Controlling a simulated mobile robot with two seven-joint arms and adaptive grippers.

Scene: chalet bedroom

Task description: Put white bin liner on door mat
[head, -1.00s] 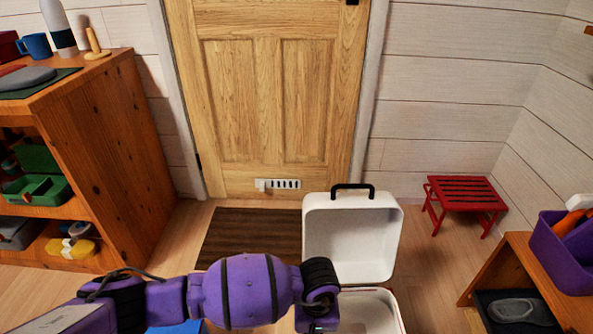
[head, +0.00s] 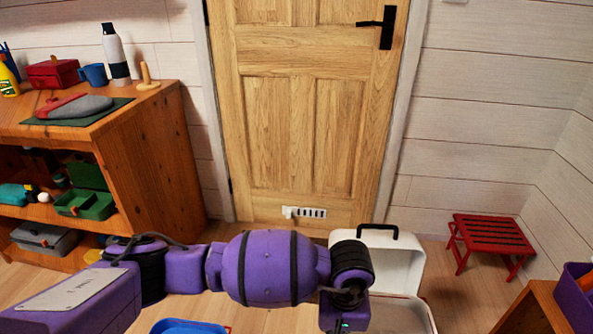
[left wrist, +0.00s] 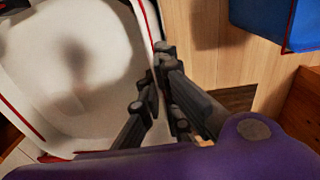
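I cannot make out a white bin liner as a separate thing in either view. A white open case with a black handle (head: 408,262) stands low in front of the door, and its pale inside (left wrist: 60,65) fills the left of the left wrist view. My left gripper (left wrist: 155,75) is at the case's edge; its dark fingers are close together, and I cannot tell whether anything is between them. In the head view its fingers are hidden below the purple arm. A dark brown patch (left wrist: 238,98), seemingly the door mat, shows in the left wrist view. My right gripper is out of view.
A wooden shelf (head: 150,150) stands at the left with a green box (head: 85,204) and bottles. A red stool (head: 490,238) is by the right wall. A blue container (left wrist: 275,25) and bare wooden floor (left wrist: 205,35) show in the left wrist view.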

